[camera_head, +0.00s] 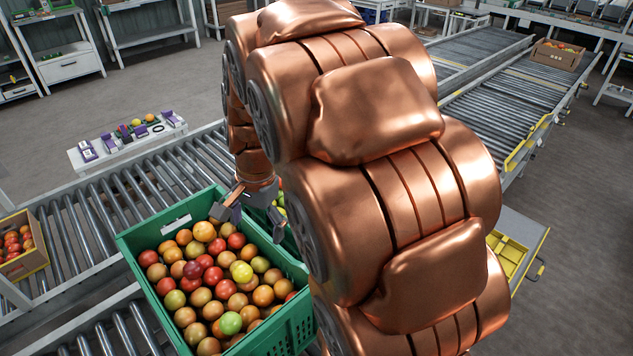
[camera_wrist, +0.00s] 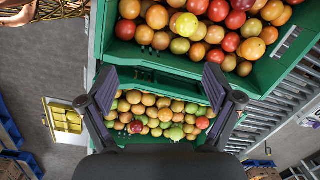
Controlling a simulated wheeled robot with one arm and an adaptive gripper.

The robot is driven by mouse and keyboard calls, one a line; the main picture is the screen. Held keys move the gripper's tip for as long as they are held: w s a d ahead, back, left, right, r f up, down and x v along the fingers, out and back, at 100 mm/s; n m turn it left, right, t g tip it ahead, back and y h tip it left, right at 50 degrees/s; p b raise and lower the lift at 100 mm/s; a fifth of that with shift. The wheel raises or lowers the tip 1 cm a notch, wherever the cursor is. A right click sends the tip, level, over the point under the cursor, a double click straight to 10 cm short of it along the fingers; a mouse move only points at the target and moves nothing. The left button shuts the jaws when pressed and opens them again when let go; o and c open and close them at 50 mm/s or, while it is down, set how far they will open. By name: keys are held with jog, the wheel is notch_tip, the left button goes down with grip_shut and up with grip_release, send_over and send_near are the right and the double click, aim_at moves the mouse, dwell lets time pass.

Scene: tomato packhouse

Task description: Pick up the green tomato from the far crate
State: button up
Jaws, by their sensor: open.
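The far green crate (camera_wrist: 165,84) shows in the wrist view beyond my fingers, filled with orange, green and a few red tomatoes. A green tomato (camera_wrist: 177,133) lies in its lower part, with other greenish ones around it. In the head view my arm hides most of this crate; a green piece (camera_head: 258,197) shows beside my wrist. My gripper (camera_head: 252,214) points down above the crates. In the wrist view my gripper (camera_wrist: 160,84) is open and empty, its fingers apart on either side of the far crate, touching no tomato.
The near green crate (camera_head: 296,326) is full of mixed tomatoes, including a green one (camera_head: 231,323). A cardboard box of red tomatoes (camera_head: 26,263) stands at left on the roller conveyor (camera_head: 95,215). A yellow tray (camera_head: 508,255) lies to the right.

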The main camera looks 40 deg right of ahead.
jog(key=w+d+f+m+t, duration=0.1)
jog(key=w+d+f+m, duration=0.2)
jog(key=w+d+m, duration=0.45)
jog(key=w+d+f+m+t, duration=0.15)
jog(key=w+d+m, duration=0.35)
jog(key=d, duration=0.5)
jog(key=w+d+f+m+t, duration=0.1)
jog(key=d+f+m, duration=0.2)
jog(key=d, duration=0.3)
jog(key=w+d+f+m+h+b, duration=0.1)
jog(key=w+d+f+m, duration=0.1)
jog(key=d+f+m, duration=0.3)
jog(key=w+d+f+m+t, duration=0.1)
jog(key=d+m, duration=0.1)
jog(key=d, duration=0.5)
jog(key=shift+p+x, duration=0.65)
jog(key=shift+x, duration=2.75)
jog(key=shift+d, duration=0.15)
jog(key=shift+c, duration=0.3)
jog(key=c, duration=0.8)
